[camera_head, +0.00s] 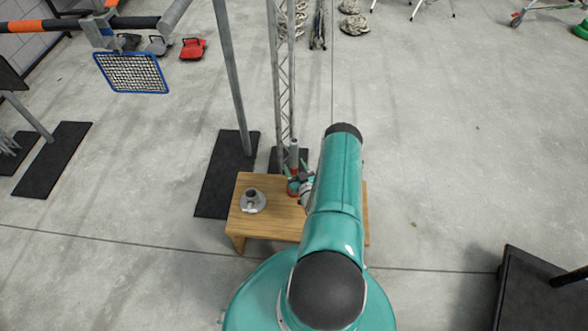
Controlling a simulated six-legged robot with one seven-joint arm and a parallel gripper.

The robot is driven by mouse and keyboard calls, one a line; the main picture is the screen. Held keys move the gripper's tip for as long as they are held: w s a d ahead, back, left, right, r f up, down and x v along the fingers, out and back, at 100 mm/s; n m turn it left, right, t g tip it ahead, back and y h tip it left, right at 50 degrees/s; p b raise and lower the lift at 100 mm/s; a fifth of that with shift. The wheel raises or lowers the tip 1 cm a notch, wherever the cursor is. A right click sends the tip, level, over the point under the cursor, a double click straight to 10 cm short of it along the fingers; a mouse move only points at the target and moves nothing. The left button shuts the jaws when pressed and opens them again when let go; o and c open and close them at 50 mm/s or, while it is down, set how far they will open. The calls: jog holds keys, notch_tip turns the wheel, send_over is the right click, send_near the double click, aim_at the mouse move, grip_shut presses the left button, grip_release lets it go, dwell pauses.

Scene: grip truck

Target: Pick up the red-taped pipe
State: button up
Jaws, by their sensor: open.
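The pipe (294,158) stands upright on a small wooden table (272,227), a short grey tube with red showing lower down. My gripper (297,182) is at the pipe, its teal fingers close around or beside the lower red part. It is open. Whether the fingers touch the pipe is too small to tell. My teal arm covers the right part of the table and some of the gripper.
A grey round flange-like fitting (252,201) sits on the table's left side. A grey post (232,80) and a lattice truss (284,90) rise behind the table. Black mats (215,185) lie behind it. The floor to the right is mostly clear.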

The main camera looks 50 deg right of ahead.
jog(key=shift+x, duration=1.5)
jog(key=shift+d, duration=0.1)
grip_shut()
jog(key=shift+r, duration=0.2)
